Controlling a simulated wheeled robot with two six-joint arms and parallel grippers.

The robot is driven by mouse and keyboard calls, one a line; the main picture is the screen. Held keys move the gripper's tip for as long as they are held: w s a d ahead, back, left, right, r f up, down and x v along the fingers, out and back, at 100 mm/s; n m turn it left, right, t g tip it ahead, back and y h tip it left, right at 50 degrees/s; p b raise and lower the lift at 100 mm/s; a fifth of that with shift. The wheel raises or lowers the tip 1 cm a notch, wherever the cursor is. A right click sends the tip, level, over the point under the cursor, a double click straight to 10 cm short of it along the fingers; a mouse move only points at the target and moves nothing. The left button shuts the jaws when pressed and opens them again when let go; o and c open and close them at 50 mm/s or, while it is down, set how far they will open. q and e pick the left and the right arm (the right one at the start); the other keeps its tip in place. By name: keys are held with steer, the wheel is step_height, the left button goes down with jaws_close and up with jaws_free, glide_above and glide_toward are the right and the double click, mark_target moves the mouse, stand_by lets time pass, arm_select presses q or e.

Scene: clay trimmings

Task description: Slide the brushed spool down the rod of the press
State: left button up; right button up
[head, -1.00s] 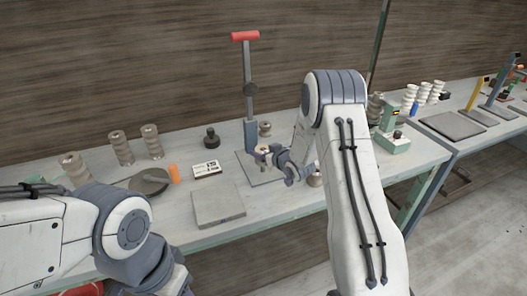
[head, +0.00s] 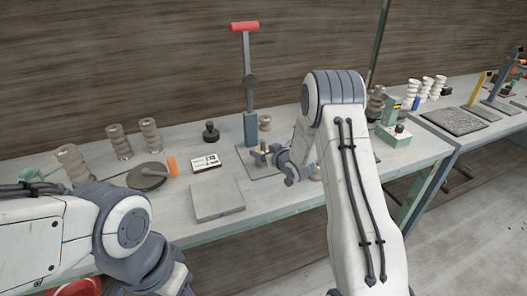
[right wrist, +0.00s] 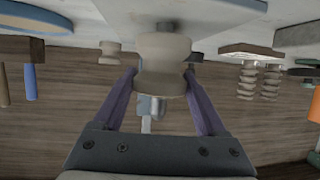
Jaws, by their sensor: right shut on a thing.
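The press stands on the bench with a red handle (head: 244,27), a slim upright and a flat base plate (head: 245,167). My right gripper (head: 262,157) is in front of the press, low over its base plate. In the right wrist view, which appears upside down, its two purple fingers are shut on a beige waisted spool (right wrist: 163,68). A short dark piece (right wrist: 168,25) shows at the spool's bench-side end; I cannot tell whether it is the rod. A pale part of the press (right wrist: 149,108) shows behind the spool.
A small spool (head: 265,123) stands behind the press. A grey slab (head: 217,199) lies front left. A green device (head: 393,134) stands at right.

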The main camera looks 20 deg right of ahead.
steer(key=shift+f+b, duration=0.5)
steer(key=shift+f, duration=0.15)
steer(key=o, duration=1.6)
steer(key=shift+f, duration=0.1)
